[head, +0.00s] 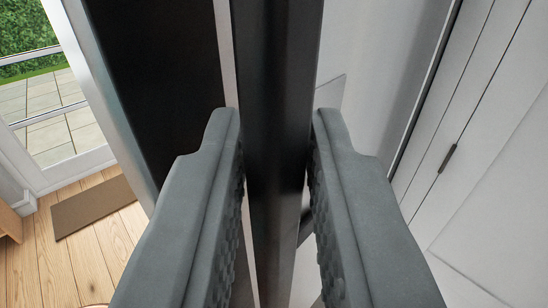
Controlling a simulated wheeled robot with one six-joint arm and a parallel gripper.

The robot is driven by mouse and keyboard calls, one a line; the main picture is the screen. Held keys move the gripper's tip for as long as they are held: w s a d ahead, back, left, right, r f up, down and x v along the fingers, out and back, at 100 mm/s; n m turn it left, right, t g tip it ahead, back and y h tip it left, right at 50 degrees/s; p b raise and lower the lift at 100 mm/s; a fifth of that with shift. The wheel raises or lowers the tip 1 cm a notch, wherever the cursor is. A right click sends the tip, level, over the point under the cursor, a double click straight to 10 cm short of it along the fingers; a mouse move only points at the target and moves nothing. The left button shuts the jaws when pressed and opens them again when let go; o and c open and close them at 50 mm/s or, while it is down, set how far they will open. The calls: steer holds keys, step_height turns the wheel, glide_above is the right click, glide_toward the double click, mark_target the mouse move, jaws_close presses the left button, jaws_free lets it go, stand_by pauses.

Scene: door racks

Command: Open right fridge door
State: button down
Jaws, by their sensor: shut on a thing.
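My gripper (275,125) is in the middle of the head view, its two grey padded fingers on either side of a dark upright bar. This bar looks like the fridge door handle (277,60). The gripper is shut on it. A dark, tall panel (155,70) with a pale edge stands just left of the handle and may be part of the fridge door. I cannot tell from this close view which door it is or how far it is open. The lower parts are hidden behind my fingers.
At the left, a glazed door (50,110) looks onto paving and a hedge. A brown mat (95,207) lies on the wooden floor (60,265). At the right are pale cabinet fronts (490,110) with a small dark handle (447,158).

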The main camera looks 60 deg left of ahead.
steer(key=shift+w, duration=0.1)
steer(key=c, duration=1.4)
jaws_free()
steer(key=shift+w+a+f, duration=0.1)
steer(key=shift+w+a, duration=0.05)
